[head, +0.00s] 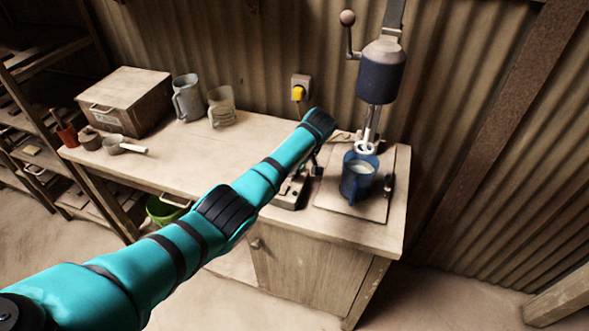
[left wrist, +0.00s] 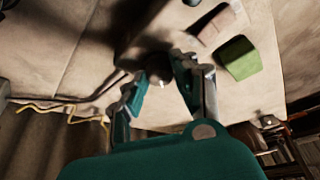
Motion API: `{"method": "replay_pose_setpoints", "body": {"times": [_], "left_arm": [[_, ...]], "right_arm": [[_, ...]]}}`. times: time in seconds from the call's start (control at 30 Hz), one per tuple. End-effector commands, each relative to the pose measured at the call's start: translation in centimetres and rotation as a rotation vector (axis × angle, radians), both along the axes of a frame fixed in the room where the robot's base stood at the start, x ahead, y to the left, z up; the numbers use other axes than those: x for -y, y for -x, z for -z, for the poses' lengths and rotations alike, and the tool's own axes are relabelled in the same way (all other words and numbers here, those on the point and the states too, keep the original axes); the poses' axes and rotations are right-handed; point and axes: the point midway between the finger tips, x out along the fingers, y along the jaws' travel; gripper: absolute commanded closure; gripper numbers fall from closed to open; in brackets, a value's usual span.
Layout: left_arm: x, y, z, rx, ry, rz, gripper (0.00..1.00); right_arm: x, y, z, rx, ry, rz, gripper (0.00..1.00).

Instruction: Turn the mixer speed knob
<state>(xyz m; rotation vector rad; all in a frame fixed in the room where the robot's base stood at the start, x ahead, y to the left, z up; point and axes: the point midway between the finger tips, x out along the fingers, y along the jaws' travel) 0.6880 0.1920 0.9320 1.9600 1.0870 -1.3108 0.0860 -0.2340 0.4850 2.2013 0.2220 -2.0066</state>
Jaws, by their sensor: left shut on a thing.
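The mixer (head: 381,72) has a dark blue motor head on the corrugated wall, with a side crank lever. Its beater (head: 368,130) hangs over a blue jug (head: 356,184) holding something pale. A metal control box (head: 290,190) sits left of the jug, partly hidden behind my left arm. In the left wrist view, my left gripper (left wrist: 158,92) has its teal fingers on either side of a dark round knob (left wrist: 158,68) and is shut on it. In the head view the fingers and knob are mostly hidden by my arm. My right gripper is in neither view.
The wooden bench (head: 200,155) is mostly clear left of my arm. A lidded box (head: 125,100), grey jug (head: 187,98) and glass mug (head: 221,107) stand at its back. A yellow plug (head: 298,93) is on the wall. A green block (left wrist: 238,58) shows in the left wrist view.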

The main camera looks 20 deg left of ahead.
Motion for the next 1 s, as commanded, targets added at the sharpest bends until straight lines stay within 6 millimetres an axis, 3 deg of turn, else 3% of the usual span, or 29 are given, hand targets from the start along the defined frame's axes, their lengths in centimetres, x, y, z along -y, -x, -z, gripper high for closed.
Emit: {"method": "replay_pose_setpoints", "body": {"times": [0.3, 0.87, 0.9, 1.0], "left_arm": [[0.03, -0.12, 0.05, 0.001, 0.000, -0.123, 1.00], [-0.04, -0.15, -0.09, 0.002, -0.001, -0.148, 1.00], [-0.04, -0.15, -0.09, 0.002, -0.001, -0.148, 0.67], [-0.03, -0.15, -0.09, 0.002, 0.000, -0.148, 0.54]], "right_arm": [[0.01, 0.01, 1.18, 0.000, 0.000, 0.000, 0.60], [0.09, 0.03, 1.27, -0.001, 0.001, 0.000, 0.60], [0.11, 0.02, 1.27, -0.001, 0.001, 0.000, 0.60], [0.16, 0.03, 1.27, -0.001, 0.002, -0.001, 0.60]]}}
